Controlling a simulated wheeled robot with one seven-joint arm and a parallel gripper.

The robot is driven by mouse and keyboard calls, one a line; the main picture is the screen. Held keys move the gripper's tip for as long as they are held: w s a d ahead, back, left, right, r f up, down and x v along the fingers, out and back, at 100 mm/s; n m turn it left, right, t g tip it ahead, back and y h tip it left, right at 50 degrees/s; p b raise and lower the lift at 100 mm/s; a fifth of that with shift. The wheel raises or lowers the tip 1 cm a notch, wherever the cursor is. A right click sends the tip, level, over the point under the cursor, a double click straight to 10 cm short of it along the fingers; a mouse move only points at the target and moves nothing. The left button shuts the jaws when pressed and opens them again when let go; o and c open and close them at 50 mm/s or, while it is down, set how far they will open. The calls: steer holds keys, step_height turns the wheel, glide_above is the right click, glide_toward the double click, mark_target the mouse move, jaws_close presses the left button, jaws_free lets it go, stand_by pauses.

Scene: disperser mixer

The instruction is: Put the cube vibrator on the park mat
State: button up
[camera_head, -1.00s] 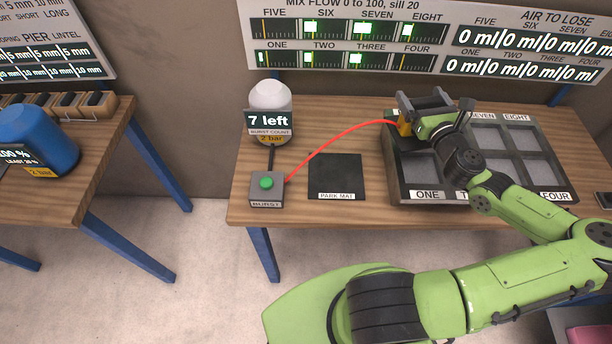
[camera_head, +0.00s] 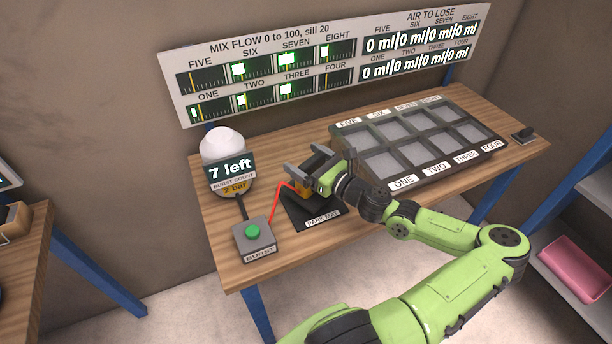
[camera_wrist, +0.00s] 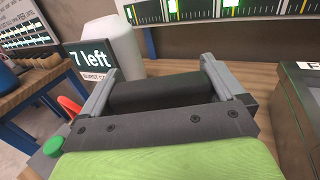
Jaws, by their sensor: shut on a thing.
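The cube vibrator is a yellow block (camera_head: 304,188) with a dark top (camera_wrist: 160,95) and a red hose running to the burst box. My gripper (camera_head: 312,166) is shut on it, with one grey finger on each side in the wrist view (camera_wrist: 155,85). The park mat (camera_head: 312,218) is a black square with a white label at its front edge. The vibrator is over the mat's back part. The gripper and arm hide part of the mat, and I cannot tell whether the vibrator touches it.
The burst box (camera_head: 255,238) with a green button stands left of the mat. Behind it is a white vessel (camera_head: 222,146) reading "7 left". The eight-compartment tray (camera_head: 345,131) lies to the right. A small dark block (camera_head: 522,135) sits at the table's right end.

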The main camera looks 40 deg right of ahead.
steer(key=shift+f+b, duration=0.4)
steer(key=shift+f, duration=1.1)
steer(key=shift+f, duration=0.1)
steer(key=o, duration=1.7)
steer(key=shift+f, duration=0.1)
steer(key=shift+s, duration=0.1)
steer(key=s, duration=0.4)
steer(key=s+d, duration=0.1)
steer(key=s, duration=0.3)
steer(key=s+p, duration=0.1)
steer(key=s, duration=0.2)
steer(key=shift+s+d, duration=0.2)
steer(key=shift+s, duration=0.2)
